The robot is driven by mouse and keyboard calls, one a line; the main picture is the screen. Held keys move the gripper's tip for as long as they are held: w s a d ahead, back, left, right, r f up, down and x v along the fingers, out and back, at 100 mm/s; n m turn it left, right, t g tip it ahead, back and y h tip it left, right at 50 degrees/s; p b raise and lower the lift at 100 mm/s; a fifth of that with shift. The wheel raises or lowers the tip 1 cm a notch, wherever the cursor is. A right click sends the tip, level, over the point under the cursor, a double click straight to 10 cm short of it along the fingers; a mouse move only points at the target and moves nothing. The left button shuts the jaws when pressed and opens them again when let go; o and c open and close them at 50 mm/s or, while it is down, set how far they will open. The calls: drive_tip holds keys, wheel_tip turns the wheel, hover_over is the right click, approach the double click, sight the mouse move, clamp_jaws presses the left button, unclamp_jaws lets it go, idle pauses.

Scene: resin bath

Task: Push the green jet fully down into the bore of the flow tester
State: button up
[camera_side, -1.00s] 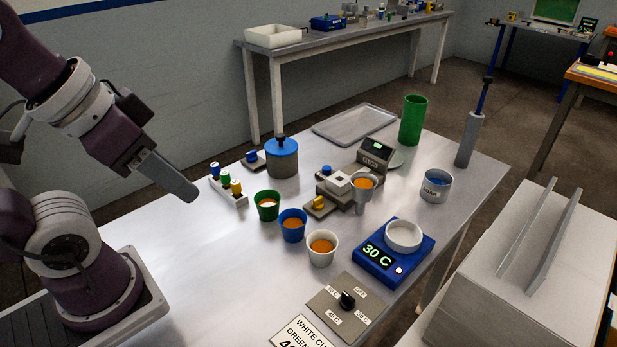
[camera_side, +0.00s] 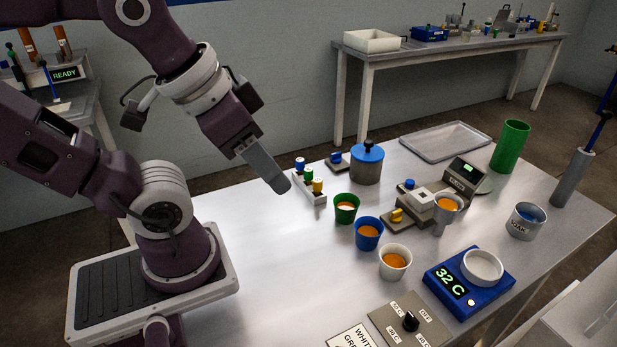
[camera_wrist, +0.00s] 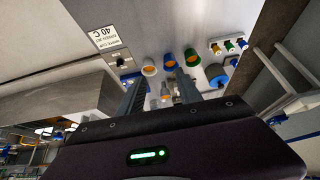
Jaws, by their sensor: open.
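The green jet (camera_side: 308,175) stands in a small white rack (camera_side: 312,190), between a blue-topped jet (camera_side: 300,165) and a yellow-topped jet (camera_side: 318,186). The grey flow tester (camera_side: 424,203) stands farther right with a display (camera_side: 466,172) behind it and a cup of orange liquid (camera_side: 447,206) at its right. I cannot make out its bore. My gripper (camera_side: 284,188) is in the air just left of the rack in the side view. In the wrist view my gripper (camera_wrist: 160,92) has its two fingers apart with nothing held between them.
Green (camera_side: 346,208), blue (camera_side: 369,232) and white (camera_side: 394,262) cups of orange liquid stand right of the rack. A blue-lidded pot (camera_side: 367,165) is behind. A blue heater (camera_side: 468,281) reads 32 C. The table's left front is clear.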

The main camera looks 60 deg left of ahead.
drive_tip(key=n+g, duration=0.6)
drive_tip(key=n, duration=1.4)
hover_over(308, 169)
drive_tip(key=f, duration=1.6)
drive_tip(key=shift+w+d+f, duration=0.25)
drive_tip(key=shift+d, duration=0.05)
drive_tip(key=f, duration=0.7)
drive_tip(key=shift+s+a+f, duration=0.2)
drive_tip(key=shift+s+f, duration=0.05)
clamp_jaws()
